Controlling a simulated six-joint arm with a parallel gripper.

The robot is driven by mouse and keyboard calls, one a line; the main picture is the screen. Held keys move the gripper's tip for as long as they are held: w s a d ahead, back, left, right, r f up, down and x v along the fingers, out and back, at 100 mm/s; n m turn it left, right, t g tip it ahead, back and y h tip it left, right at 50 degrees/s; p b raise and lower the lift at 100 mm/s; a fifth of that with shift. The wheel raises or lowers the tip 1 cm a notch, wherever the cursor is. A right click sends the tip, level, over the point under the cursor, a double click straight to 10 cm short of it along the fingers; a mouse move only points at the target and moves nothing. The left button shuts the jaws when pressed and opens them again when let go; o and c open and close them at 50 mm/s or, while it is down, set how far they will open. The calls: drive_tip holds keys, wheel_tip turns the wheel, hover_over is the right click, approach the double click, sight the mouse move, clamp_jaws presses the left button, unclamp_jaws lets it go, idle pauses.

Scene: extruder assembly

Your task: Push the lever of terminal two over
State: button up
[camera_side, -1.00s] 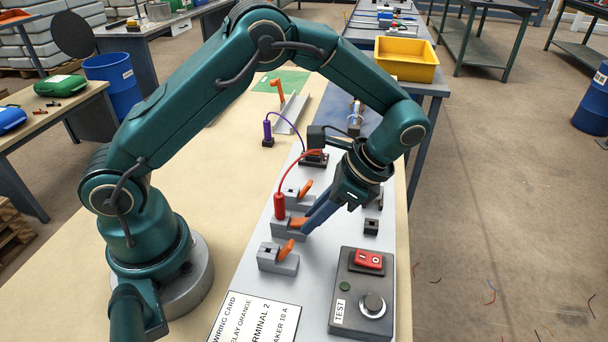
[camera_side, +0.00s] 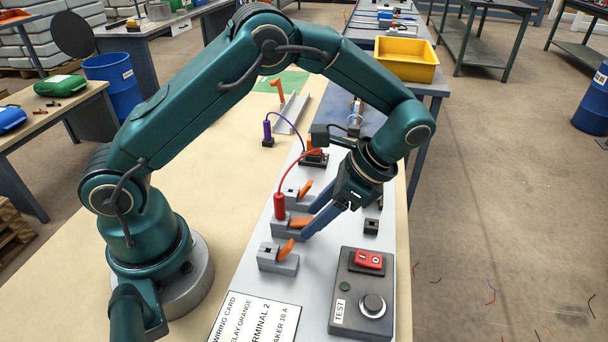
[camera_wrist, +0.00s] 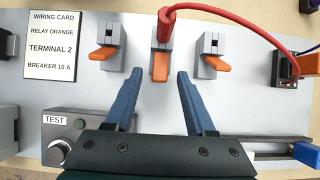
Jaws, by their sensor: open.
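The middle of three grey terminals (camera_wrist: 162,36) carries an orange lever (camera_wrist: 160,66), which points straight toward my gripper in the wrist view. The lever also shows in the side view (camera_side: 300,222), lying low. A red plug (camera_side: 280,205) with a red wire stands in this terminal. My gripper (camera_wrist: 156,76) is open and empty, its blue fingers spread to either side of the lever's end. In the side view my gripper (camera_side: 307,223) is low over the panel at this terminal. Whether a finger touches the lever is unclear.
Terminals with orange levers flank it, left (camera_wrist: 103,54) and right (camera_wrist: 216,64) in the wrist view. The wiring card (camera_wrist: 52,46) reads "TERMINAL 2". A test box (camera_side: 362,293) with a red switch and knob stands nearby. An orange relay (camera_side: 315,146) sits by the red wire's far end.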

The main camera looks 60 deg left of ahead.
drive_tip(key=shift+v, duration=2.35)
drive_tip(key=shift+w+f, duration=0.1)
drive_tip(key=shift+d+f, duration=0.1)
drive_tip(key=shift+f, duration=0.05)
drive_tip(key=shift+t+h, duration=0.4)
drive_tip(key=shift+s+a+r+x, duration=0.1)
drive_tip(key=shift+s+a+x, duration=0.05)
drive_tip(key=shift+x, duration=0.95)
drive_tip(key=shift+s+a+r+x, duration=0.1)
drive_tip(key=shift+s+a+x, duration=0.05)
drive_tip(key=shift+x, duration=0.9)
